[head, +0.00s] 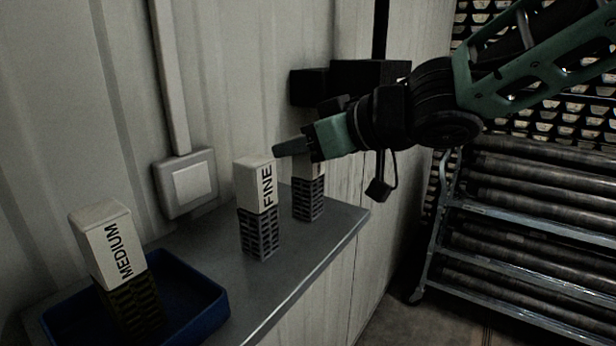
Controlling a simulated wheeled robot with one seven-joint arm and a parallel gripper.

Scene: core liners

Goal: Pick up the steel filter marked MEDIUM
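The filter marked MEDIUM (107,243) stands in the blue tray (215,309) at the lower left, with a white top block and a dark slotted lower body. It leans a little in the picture. The filter marked FINE (258,187) stands upright on the grey shelf (280,280) to its right. A third similar filter (309,199) stands behind FINE, its top partly hidden by my gripper. My gripper (283,151) reaches in from the upper right, beside the tops of FINE and the third filter, well away from MEDIUM. Whether its fingers are open or shut does not show.
A wall switch box (187,182) and a vertical conduit are on the corrugated wall behind the shelf. A rack of long tubes (530,180) stands at the right. The shelf's front edge runs diagonally, with bare shelf between the tray and FINE.

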